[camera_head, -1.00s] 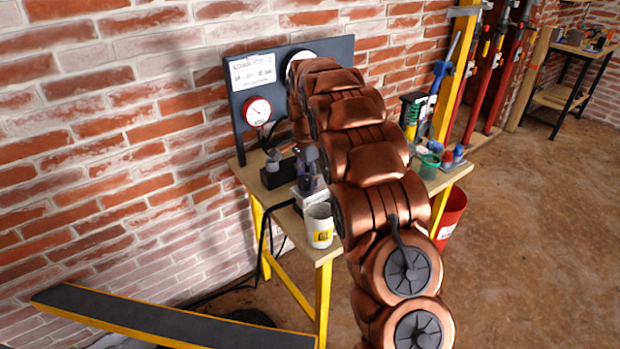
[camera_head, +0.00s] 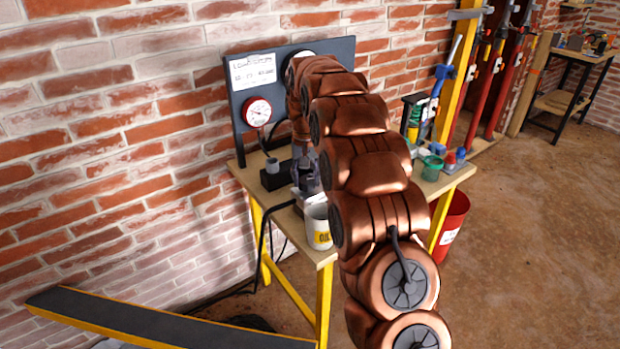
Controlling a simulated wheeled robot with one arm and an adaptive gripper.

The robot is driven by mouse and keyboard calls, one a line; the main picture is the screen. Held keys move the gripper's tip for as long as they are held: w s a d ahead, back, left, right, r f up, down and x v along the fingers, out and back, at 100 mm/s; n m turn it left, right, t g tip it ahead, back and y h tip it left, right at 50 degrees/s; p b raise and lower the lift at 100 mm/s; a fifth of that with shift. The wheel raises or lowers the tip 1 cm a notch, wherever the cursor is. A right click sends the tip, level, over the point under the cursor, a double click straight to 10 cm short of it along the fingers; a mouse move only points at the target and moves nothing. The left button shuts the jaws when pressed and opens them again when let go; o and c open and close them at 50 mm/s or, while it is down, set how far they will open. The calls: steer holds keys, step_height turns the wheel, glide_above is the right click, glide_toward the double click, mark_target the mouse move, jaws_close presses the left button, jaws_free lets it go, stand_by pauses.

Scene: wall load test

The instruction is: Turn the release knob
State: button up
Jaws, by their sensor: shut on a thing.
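My gripper (camera_head: 306,182) is dark grey and hangs at the end of my copper-coloured arm, low over the bench (camera_head: 322,256). Its jaws are shut on a small part above a pale block (camera_head: 313,198). My gripper and arm hide that part, so I cannot tell for sure that it is the release knob. Left of the gripper, a black block (camera_head: 276,178) carries a small grey round piece (camera_head: 272,165). A dark panel (camera_head: 240,100) stands behind, with a white-faced gauge (camera_head: 258,112) and a white label (camera_head: 253,72).
Green, blue and red items (camera_head: 432,165) stand on the bench's right side. A red bin (camera_head: 452,222) is beside the bench. A dark sloping board (camera_head: 150,320) lies front left. Floor at right is clear.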

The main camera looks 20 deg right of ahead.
mark_target(305, 179)
steer(key=n, duration=0.4)
steer(key=shift+a+n, duration=0.15)
steer(key=shift+n, duration=0.25)
stand_by(0.4)
steer(key=o, duration=1.1)
steer(key=shift+o, duration=0.2)
step_height(305, 179, up, 12)
